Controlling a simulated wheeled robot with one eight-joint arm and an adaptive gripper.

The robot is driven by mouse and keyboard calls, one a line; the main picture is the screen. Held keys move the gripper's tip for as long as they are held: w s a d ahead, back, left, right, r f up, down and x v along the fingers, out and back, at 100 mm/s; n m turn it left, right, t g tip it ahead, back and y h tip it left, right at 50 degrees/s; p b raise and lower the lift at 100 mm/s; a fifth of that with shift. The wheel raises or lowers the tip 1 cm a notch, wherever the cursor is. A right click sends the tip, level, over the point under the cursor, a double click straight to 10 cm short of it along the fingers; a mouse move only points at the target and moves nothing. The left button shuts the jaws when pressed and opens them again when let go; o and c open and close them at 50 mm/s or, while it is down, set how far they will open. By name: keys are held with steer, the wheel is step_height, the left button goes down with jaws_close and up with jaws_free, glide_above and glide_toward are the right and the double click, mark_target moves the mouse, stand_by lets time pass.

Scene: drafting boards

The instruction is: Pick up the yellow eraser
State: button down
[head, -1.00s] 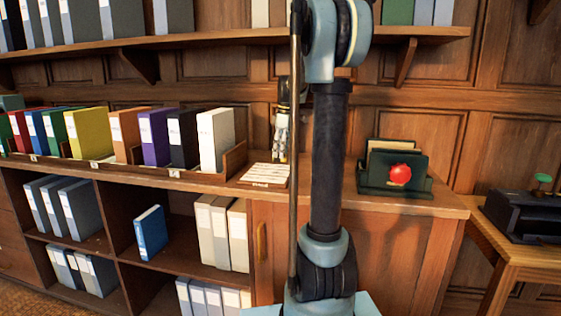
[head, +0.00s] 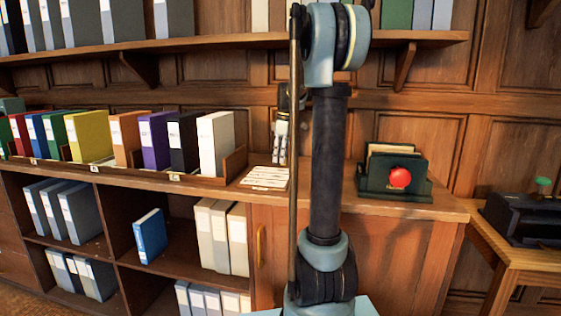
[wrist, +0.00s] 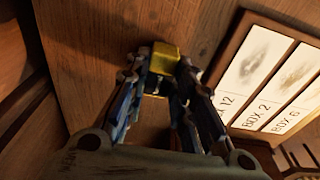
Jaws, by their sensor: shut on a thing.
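The yellow eraser (wrist: 163,60) shows in the wrist view between the fingertips of my gripper (wrist: 162,72). Both fingers close in on its sides, and its far part sticks out past the tips. A brown wooden surface lies behind it; I cannot tell whether the eraser touches it. In the head view my gripper (head: 281,145) is partly seen behind my arm, above the counter and just beyond the label card. The eraser cannot be made out in that view.
A framed label card (head: 265,178) lies close to my gripper; it also shows in the wrist view (wrist: 270,75). Coloured binders (head: 155,138) stand in a rack to the left. A dark green holder with a red round thing (head: 402,177) stands right. A shelf (head: 200,42) runs above.

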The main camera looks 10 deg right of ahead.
step_height(320, 180, up, 10)
stand_by(0.5)
steer(key=shift+f, duration=0.1)
steer(key=c, duration=2.3)
jaws_free()
